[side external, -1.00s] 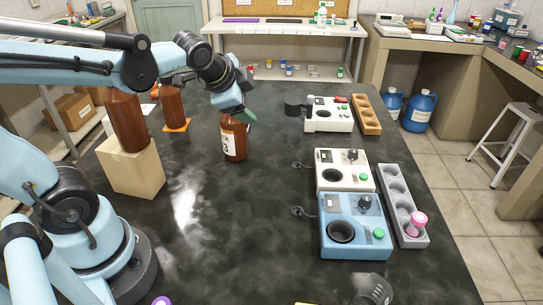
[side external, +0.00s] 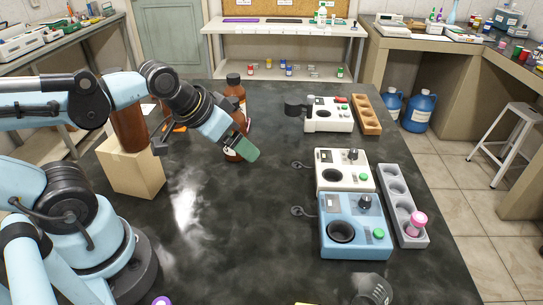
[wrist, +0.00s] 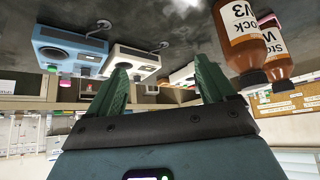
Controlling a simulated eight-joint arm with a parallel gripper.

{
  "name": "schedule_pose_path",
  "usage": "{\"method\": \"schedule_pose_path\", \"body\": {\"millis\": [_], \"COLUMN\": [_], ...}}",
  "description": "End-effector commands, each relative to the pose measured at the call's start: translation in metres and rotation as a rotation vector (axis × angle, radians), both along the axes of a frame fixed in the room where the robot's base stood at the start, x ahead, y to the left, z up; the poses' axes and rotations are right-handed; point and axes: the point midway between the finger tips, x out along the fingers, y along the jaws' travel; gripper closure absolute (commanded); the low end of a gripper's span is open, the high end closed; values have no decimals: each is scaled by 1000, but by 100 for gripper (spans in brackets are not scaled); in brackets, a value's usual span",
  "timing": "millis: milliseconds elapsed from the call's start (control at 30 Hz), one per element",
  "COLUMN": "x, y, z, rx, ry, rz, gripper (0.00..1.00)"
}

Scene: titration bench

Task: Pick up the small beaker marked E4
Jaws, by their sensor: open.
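I cannot make out the mark E4 anywhere. A dark, clear vessel (side external: 374,289), cut off by the bottom edge of the side view, may be a small beaker; no label on it is readable. My gripper (side external: 247,150) points down and to the right above the bench, in front of a brown bottle, well to the left of and beyond that vessel. In the wrist view my gripper (wrist: 162,72) has its two green fingers apart with nothing between them. No beaker shows clearly in the wrist view.
Brown bottles (side external: 235,88) stand close behind my gripper; two labelled ones (wrist: 248,45) show in the wrist view. A blue instrument (side external: 352,225), white instruments (side external: 343,170) and a grey rack (side external: 402,205) stand to the right. The bench (side external: 240,235) front centre is clear.

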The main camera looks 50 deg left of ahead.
Motion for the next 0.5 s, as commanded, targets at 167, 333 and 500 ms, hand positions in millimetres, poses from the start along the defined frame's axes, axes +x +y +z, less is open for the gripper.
{"method": "schedule_pose_path", "body": {"millis": [167,333,500], "x": [0,2,12], "y": [0,-4,-28], "z": [0,-1,-8], "rx": [1,-32,-240], "ry": [0,10,81], "rz": [0,18,132], "gripper": [16,16,16]}}
